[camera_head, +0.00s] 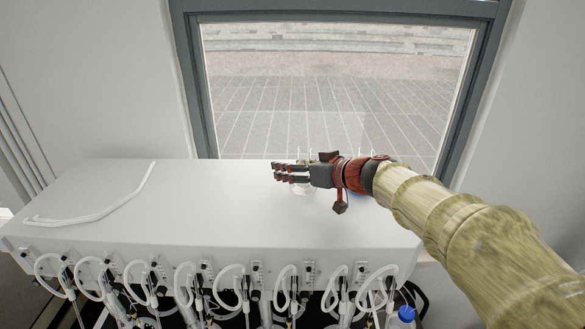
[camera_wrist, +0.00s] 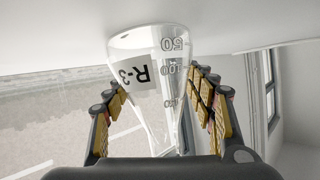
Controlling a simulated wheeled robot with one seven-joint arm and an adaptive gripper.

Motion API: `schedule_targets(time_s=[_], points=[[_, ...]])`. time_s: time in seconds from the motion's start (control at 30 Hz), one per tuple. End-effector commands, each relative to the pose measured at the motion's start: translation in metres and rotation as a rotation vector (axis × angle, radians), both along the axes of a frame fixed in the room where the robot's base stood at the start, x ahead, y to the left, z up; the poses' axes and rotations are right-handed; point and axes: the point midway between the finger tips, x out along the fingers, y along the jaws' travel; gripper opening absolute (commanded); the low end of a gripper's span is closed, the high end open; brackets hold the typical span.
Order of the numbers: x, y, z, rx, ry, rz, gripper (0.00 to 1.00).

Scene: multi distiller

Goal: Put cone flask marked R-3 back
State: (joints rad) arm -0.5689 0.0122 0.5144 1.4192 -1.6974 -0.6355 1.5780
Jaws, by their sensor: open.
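The clear glass cone flask marked R-3 (camera_wrist: 148,75) shows large in the wrist view, where the picture is upside down. Its white R-3 label and volume marks face the camera. Its wide base is at the white surface and its neck points toward my palm. My gripper (camera_wrist: 158,97) is open, with fingers on both sides of the flask; I cannot tell if they touch it. In the head view my gripper (camera_head: 281,173) is over the back of the white distiller top (camera_head: 210,205), and it hides most of the flask (camera_head: 304,189).
A bent white tube (camera_head: 100,212) lies on the left of the distiller top. Several white hoses and valves (camera_head: 206,275) line its front. A blue-capped bottle (camera_head: 406,315) stands below at the right. A window (camera_head: 330,85) is behind. The middle of the top is clear.

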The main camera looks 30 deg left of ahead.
Motion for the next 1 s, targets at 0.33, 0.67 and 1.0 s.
schedule_targets(time_s=[0.33, 0.67, 1.0], points=[[-0.016, -0.051, 0.022, 0.001, -0.002, -0.003, 0.55], [-0.031, -0.098, 0.041, 0.0, -0.001, -0.002, 0.55], [-0.035, -0.106, 0.043, 0.0, 0.0, 0.0, 0.55]])
